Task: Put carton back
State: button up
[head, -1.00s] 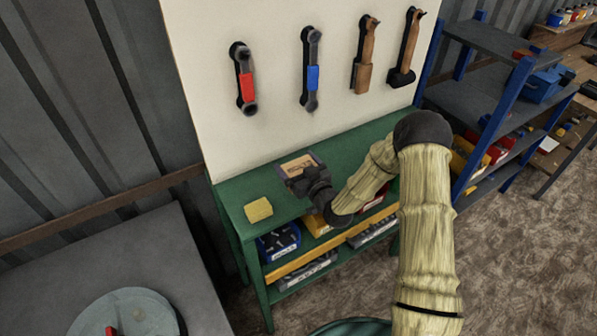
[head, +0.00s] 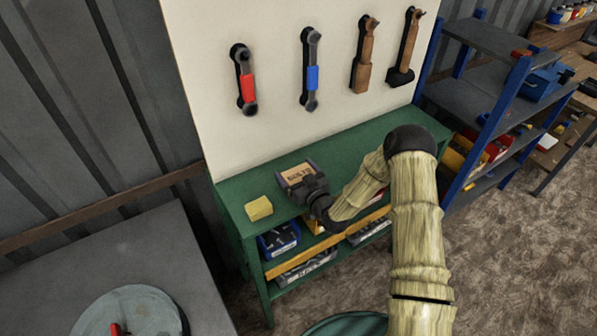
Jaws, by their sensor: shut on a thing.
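A small brown carton with dark lettering (head: 297,175) is at the top of the green workbench (head: 350,150), toward its left half. My gripper (head: 309,187) is shut on the carton from the front right side. The carton looks slightly tilted, and I cannot tell whether its underside touches the bench top. My gripper hides its near edge.
Blue (head: 279,240) and grey bins sit on the shelves below. Wrenches and hammers hang on the white board behind. A blue-framed rack (head: 490,110) stands right. The bench's right half is clear.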

jog(key=o, duration=1.1)
jog(key=shift+c, duration=0.2)
jog(key=shift+p, duration=0.55)
jog(key=b+v, duration=0.8)
jog(key=v, duration=0.9)
jog(key=shift+s+b, duration=0.3)
jog(key=shift+f, duration=0.15)
jog(key=shift+w, duration=0.1)
